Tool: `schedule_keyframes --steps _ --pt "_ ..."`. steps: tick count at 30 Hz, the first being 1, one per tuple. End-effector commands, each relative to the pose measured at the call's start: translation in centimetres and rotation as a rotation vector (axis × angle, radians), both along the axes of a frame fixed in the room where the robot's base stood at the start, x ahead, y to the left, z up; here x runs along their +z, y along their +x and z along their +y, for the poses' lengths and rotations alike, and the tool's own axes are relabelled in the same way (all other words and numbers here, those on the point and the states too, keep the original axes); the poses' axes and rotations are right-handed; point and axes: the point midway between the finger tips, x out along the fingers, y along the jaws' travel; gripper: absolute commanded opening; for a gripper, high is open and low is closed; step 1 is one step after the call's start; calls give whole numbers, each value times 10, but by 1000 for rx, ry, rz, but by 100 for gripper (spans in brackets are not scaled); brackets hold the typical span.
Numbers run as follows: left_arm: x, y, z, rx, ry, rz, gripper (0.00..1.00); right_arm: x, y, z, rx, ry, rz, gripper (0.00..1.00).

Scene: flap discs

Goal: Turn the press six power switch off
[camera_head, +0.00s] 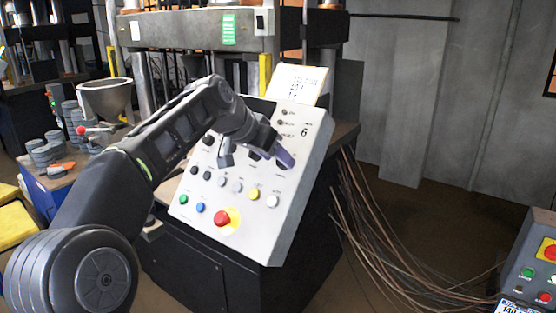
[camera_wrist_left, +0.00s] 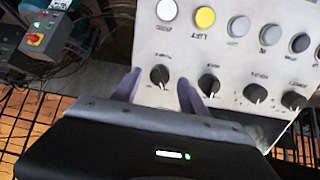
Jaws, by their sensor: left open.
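The press six control panel (camera_head: 239,205) is a tilted white board marked 6. A row of black rotary switches crosses it, and my left arm partly covers them in the head view. My left gripper (camera_head: 279,157) is at the right end of this row. In the left wrist view its two purple fingers stand open on either side of the end black switch (camera_wrist_left: 160,76), with gaps visible. I cannot tell whether the fingers touch the panel. The small labels are not readable, so I cannot tell which switch is power. My right gripper is not in view.
Coloured buttons and a red emergency stop (camera_head: 222,218) sit lower on the panel. Other black switches (camera_wrist_left: 208,85) are beside the gripper. Cables (camera_head: 375,235) hang right of the press. Another control box (camera_head: 530,262) stands at far right, and a metal hopper (camera_head: 105,97) at left.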

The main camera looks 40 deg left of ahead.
Motion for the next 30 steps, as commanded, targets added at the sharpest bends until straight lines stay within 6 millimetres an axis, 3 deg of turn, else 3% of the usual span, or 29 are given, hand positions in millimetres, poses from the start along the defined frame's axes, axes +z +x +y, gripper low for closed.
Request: schedule_keyframes --steps 12,30 --pt "41 -42 2 1 1 -3 52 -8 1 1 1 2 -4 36" --pt "43 -44 2 1 1 -1 52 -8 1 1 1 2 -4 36"
